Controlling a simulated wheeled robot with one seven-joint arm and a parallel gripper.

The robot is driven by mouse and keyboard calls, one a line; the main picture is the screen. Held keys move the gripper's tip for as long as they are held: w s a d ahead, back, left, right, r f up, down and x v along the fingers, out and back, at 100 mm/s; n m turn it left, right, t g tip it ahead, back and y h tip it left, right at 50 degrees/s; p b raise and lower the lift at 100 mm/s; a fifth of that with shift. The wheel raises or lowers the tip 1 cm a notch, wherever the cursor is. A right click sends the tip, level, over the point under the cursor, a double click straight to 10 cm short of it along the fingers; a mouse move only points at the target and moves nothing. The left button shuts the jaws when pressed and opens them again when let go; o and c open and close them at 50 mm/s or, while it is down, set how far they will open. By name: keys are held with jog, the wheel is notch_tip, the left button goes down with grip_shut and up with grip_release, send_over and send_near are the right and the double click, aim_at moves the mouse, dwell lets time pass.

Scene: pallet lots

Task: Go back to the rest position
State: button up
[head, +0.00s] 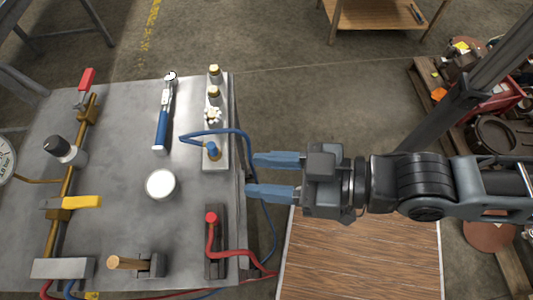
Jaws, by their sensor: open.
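My gripper (275,174) is at the right edge of the grey metal bench (120,130), with its two blue fingers pointing left. The fingers are apart and nothing is between them. The left tips reach close to the bench edge and to a blue hose (247,145) that loops beside it. In this view I cannot tell whether a finger touches the hose.
The bench carries a blue-handled tool (163,125), a white round piece (160,184), a fitting block (216,160), a red hose (240,253) and yellow (82,202) and red (86,80) levers. A wooden top (360,255) lies below my arm.

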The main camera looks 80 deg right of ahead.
jog(key=shift+n, duration=0.5)
jog(key=s+d, duration=0.1)
jog(key=s+d+r, duration=0.1)
jog(key=s, duration=0.1)
jog(key=shift+s+d, duration=0.1)
jog(key=shift+s, duration=0.2)
